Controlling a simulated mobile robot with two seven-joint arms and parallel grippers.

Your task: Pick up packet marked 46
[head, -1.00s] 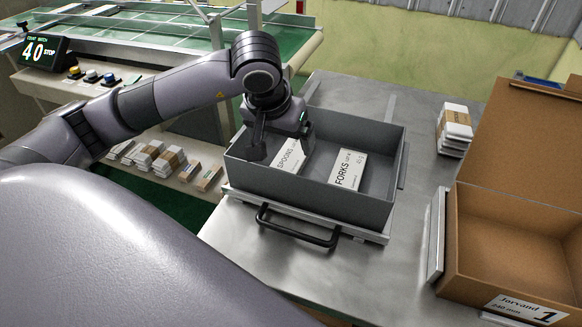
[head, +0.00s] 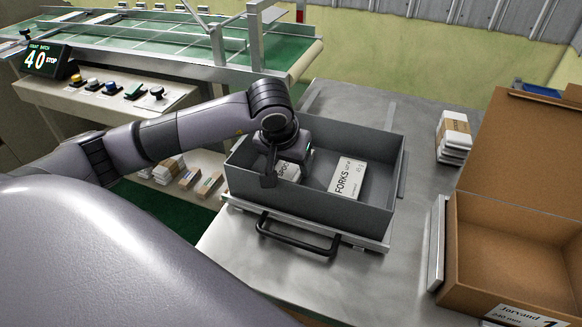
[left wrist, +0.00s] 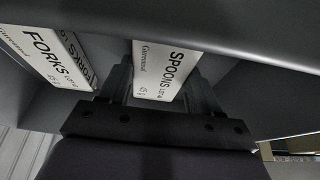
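A grey tray (head: 330,208) on the metal table holds two white packets. The packet labelled SPOONS (head: 288,170) is on the left, partly hidden behind my left gripper (head: 285,176). The packet labelled FORKS (head: 347,179) leans to its right, free of the gripper. In the left wrist view, the SPOONS packet (left wrist: 160,73) lies between the two dark fingers, which look open around it; contact is unclear. FORKS (left wrist: 45,57) shows at upper left there. Small lot print is too small to read surely, so I cannot tell which is marked 46. My right gripper is out of view.
The tray has raised walls close around the gripper, and a black handle (head: 298,234) in front. An open cardboard box (head: 515,245) stands at right. Stacked packets (head: 454,137) sit at back right. A conveyor with a control panel (head: 100,88) is at left.

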